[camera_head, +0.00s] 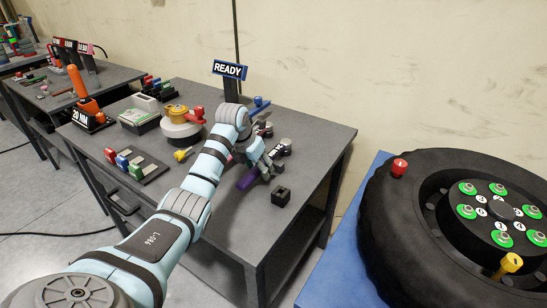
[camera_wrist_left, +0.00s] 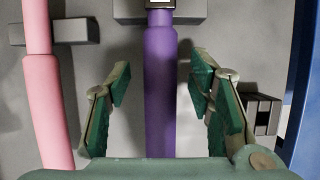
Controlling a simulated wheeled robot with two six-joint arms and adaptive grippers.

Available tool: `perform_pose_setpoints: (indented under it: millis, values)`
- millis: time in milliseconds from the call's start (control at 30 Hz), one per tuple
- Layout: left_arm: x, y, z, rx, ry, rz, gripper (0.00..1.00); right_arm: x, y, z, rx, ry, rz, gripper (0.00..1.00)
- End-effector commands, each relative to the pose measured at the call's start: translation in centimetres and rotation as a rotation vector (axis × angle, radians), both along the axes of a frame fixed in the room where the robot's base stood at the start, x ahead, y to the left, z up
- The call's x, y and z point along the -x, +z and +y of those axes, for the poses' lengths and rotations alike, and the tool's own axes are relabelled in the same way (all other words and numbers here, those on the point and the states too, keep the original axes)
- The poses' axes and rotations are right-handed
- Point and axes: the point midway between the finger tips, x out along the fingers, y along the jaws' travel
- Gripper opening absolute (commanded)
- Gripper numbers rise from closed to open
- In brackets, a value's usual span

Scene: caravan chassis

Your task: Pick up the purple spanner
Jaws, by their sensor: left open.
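The purple spanner (camera_wrist_left: 160,85) runs lengthwise through the middle of the left wrist view, its near end hidden by the gripper. Its far end meets a grey block (camera_wrist_left: 175,12). In the head view the purple handle (camera_head: 246,179) shows partly beside my left gripper (camera_head: 264,170). My left gripper (camera_wrist_left: 160,92) is open, with one green-padded finger on each side of the purple handle and gaps on both sides. My right gripper is not in view.
A pink handle (camera_wrist_left: 40,105) lies left of the fingers. A small black block (camera_head: 281,196) stands to the right, near the table's front edge. A READY sign (camera_head: 229,70) stands behind. A large tyre (camera_head: 400,205) lies at right.

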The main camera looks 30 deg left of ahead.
Motion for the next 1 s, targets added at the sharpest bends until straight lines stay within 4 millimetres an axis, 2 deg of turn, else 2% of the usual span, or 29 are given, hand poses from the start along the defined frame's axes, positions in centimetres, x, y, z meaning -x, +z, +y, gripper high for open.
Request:
perform_pose_setpoints:
  millis: [500, 567, 800, 833, 1000]
  values:
    - [0.02, -0.43, -0.02, 0.0, 0.0, 0.0, 0.48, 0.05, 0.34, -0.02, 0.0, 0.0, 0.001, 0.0]
    - [0.02, -0.43, -0.02, 0.0, 0.0, 0.0, 0.41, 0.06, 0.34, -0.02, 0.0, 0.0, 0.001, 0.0]
    - [0.02, -0.41, -0.01, 0.0, 0.0, 0.0, 0.03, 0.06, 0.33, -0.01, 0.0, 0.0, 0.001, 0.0]
    - [0.02, -0.41, -0.01, 0.0, 0.0, 0.0, 0.0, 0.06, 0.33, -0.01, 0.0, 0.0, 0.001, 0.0]
    - [-0.04, -0.31, 0.0, 0.0, 0.0, -0.003, 0.0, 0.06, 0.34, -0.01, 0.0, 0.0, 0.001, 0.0]
